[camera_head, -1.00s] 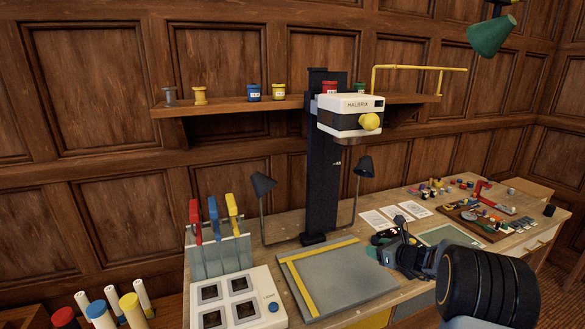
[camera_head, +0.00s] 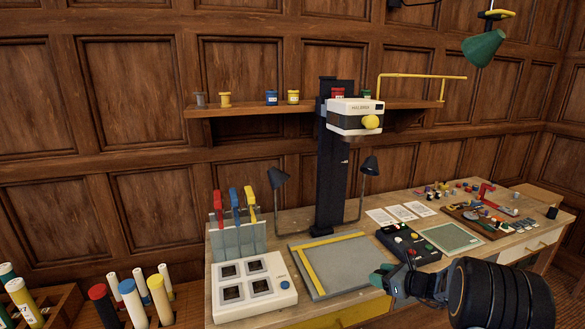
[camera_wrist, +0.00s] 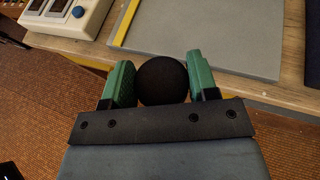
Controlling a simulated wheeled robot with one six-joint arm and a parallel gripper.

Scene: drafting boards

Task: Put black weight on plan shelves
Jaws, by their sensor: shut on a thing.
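In the wrist view my gripper (camera_wrist: 160,80) has its two green fingers shut on a round black weight (camera_wrist: 162,82), one finger on each side of it. The gripper is out over the floor, just in front of the desk's front edge. In the head view my gripper (camera_head: 383,281) shows at the lower right, in front of the desk, and the weight cannot be made out there. No plan shelves can be clearly identified in these views.
The desk holds a grey board (camera_head: 325,268) with a yellow square, a white panel (camera_head: 254,288), a black control box (camera_head: 408,244) and a dark column. A wall shelf (camera_head: 235,109) carries several small spools. Racks of rolled tubes (camera_head: 130,300) stand at lower left.

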